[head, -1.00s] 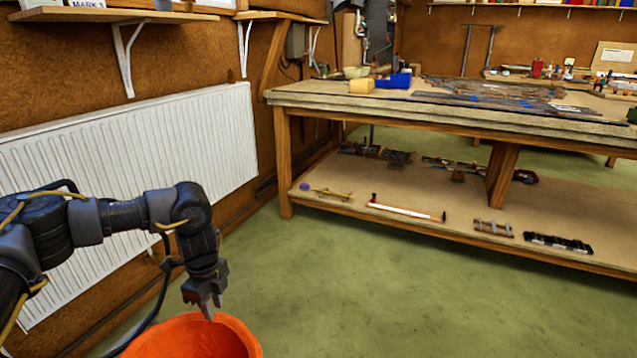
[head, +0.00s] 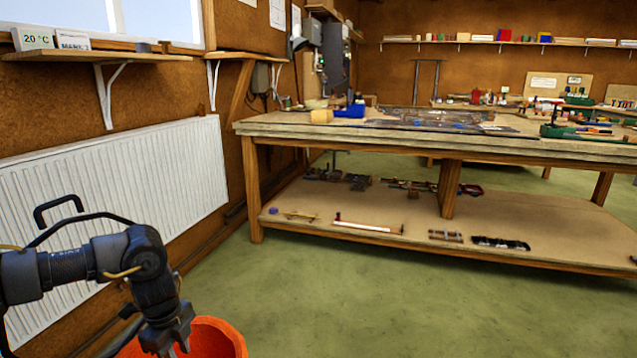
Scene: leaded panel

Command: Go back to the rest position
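My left gripper (head: 178,347) shows at the lower left of the head view, pointing down over the near rim of an orange bucket (head: 226,340). Its fingertips are low in the picture, with a small gap seeming to show between them, but I cannot tell how far apart they are. I see nothing held in it. The inside of the bucket is mostly hidden by the gripper and the picture's lower edge. My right gripper is not in view.
A wooden workbench (head: 330,128) with a lower shelf (head: 380,215) stands ahead, with tools and a leaded panel (head: 440,127) on it. A white radiator (head: 130,190) lines the left wall. The green floor (head: 330,300) before the bench is clear.

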